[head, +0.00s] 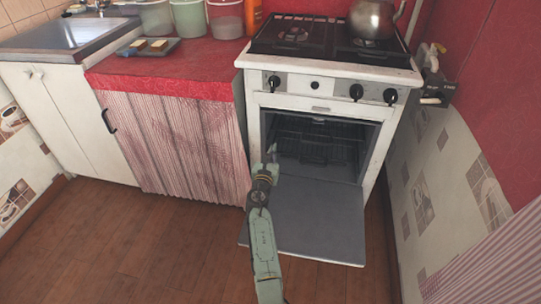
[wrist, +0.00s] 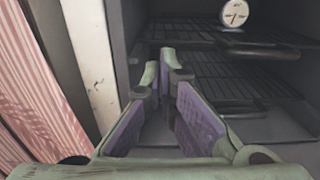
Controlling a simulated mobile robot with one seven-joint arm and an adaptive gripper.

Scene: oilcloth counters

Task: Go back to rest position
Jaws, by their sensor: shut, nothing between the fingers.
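My gripper (wrist: 164,72) shows in the wrist view with its fingertips close together and nothing between them. It points into the open oven, near the left side of the opening. In the head view my gripper (head: 271,154) is small, at the oven's left edge, with my arm reaching up from below. The oven (head: 282,103) is white, and its grey door (head: 312,215) is folded down flat. Wire racks (wrist: 225,75) are inside, and a round dial thermometer (wrist: 234,13) shows at the upper rack.
A kettle (head: 372,18) stands on the stove top (head: 305,48). A red counter (head: 170,72) with a striped curtain (head: 175,135) is left of the oven. It carries a tray (head: 132,52) and several tubs. A tiled wall is close on the right. Wooden floor (head: 110,240) is clear at lower left.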

